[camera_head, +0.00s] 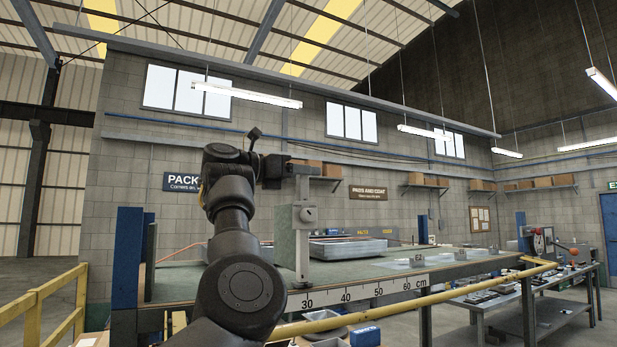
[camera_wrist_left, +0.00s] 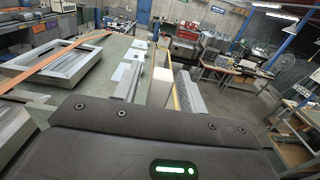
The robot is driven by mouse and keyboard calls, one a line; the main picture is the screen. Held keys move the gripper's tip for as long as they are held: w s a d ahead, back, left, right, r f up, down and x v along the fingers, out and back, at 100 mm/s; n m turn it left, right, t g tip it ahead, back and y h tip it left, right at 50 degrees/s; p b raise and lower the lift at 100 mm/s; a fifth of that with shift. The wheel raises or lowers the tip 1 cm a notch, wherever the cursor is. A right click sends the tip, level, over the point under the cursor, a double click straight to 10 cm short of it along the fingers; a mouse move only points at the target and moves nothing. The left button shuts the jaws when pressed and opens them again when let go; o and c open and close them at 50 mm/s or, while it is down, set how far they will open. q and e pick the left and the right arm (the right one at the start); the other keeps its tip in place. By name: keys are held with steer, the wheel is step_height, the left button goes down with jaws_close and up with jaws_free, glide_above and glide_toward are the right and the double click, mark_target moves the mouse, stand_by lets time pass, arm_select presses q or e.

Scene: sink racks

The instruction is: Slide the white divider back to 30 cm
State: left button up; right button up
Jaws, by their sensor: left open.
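A pale upright post (camera_head: 302,245) with a round knob stands at the table's front edge, with a grey-green panel behind it. I take this to be the white divider. Its foot is close to the 30 mark on the white scale (camera_head: 360,291), but the exact reading is too small to tell. My left gripper (camera_head: 303,170) is at the top of the post; I cannot tell whether it touches. In the left wrist view its two fingers are apart, with a pale block (camera_wrist_left: 161,88) showing between them. My right gripper is not in view.
The green table (camera_head: 400,262) carries grey metal frames (camera_head: 348,247) at the back and several pale plates (camera_head: 425,260) to the right. A blue post (camera_head: 128,255) stands at its left end. A yellow rail (camera_head: 420,300) runs along the front. A tool bench (camera_head: 500,300) stands to the right.

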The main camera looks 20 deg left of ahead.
arm_select(q)
steer(key=b+v, duration=0.4)
steer(key=v, duration=0.5)
steer(key=shift+s+a, duration=0.25)
steer(key=shift+s, duration=0.05)
steer(key=shift+w+d, duration=0.1)
